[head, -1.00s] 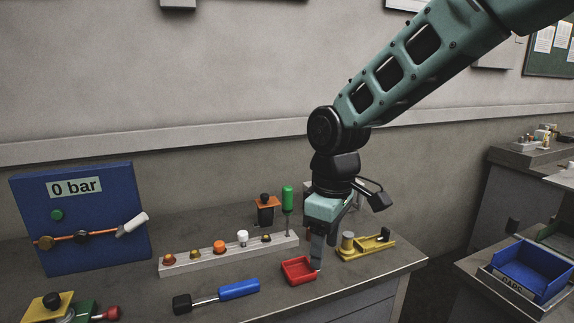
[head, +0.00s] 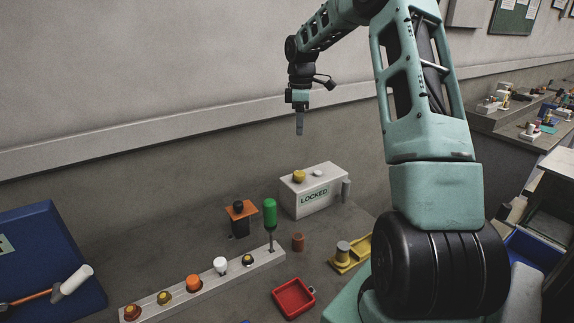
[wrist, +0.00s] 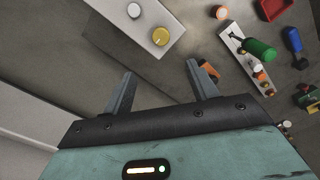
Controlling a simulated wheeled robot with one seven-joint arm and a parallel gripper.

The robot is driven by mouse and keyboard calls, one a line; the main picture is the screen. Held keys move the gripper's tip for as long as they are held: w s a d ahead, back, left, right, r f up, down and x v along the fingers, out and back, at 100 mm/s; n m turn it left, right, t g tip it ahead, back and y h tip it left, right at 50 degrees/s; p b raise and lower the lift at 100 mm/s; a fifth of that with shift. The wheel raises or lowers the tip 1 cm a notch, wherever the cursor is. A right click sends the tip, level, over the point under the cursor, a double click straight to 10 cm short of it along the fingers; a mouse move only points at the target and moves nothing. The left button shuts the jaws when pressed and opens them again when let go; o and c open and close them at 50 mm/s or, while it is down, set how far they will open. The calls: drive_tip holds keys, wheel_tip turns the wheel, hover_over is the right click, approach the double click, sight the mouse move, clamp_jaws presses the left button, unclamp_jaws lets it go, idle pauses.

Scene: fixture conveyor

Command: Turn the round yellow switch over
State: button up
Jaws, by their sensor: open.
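The round yellow switch (head: 299,176) sits on top of a white box (head: 325,195) marked LOCKED, at the back of the bench in the head view. In the wrist view the yellow switch (wrist: 160,37) shows from above as a disc with a small mark on it. A small white button (head: 318,173) is beside it on the same box. My gripper (head: 299,130) is raised above the box and apart from it, fingers down. In the wrist view its two fingers (wrist: 160,80) are spread with nothing between them.
An orange-topped black stand (head: 240,217), a brown cylinder (head: 298,242) and a red tray (head: 293,298) are near. The air around my gripper is clear.

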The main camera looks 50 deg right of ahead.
sight(299, 173)
wheel_tip(299, 173, down, 17)
drive_tip(key=p, duration=0.4)
drive_tip(key=shift+s+a, duration=0.1)
drive_tip(key=shift+c, duration=0.4)
drive_tip(key=c, duration=0.9)
